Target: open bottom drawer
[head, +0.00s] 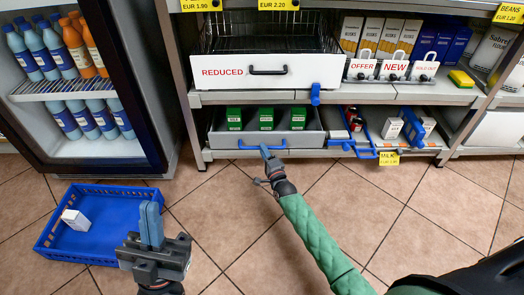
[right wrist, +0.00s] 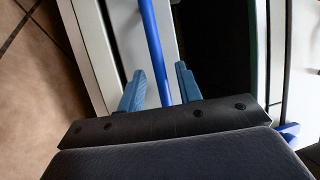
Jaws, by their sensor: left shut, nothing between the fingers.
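The bottom drawer (head: 222,141) is a low grey drawer with several green-labelled cartons (head: 266,118) standing inside. A blue bar handle (head: 250,146) runs along its front; the bar also shows in the right wrist view (right wrist: 152,40). My right gripper (head: 266,151) is at this handle, at the end of the green-sleeved arm. In the right wrist view my right gripper (right wrist: 160,88) has its fingers apart, one on each side of the blue bar, with gaps visible. My left gripper (head: 151,224) is shut and empty, above the floor near the blue crate.
Above is a white drawer marked REDUCED (head: 305,72) with a black handle. A blue crate (head: 85,258) holding a white box stands on the floor at left, before a bottle fridge (head: 150,130). Other blue-handled bins (head: 362,152) stand right of the drawer. Tiled floor is clear at right.

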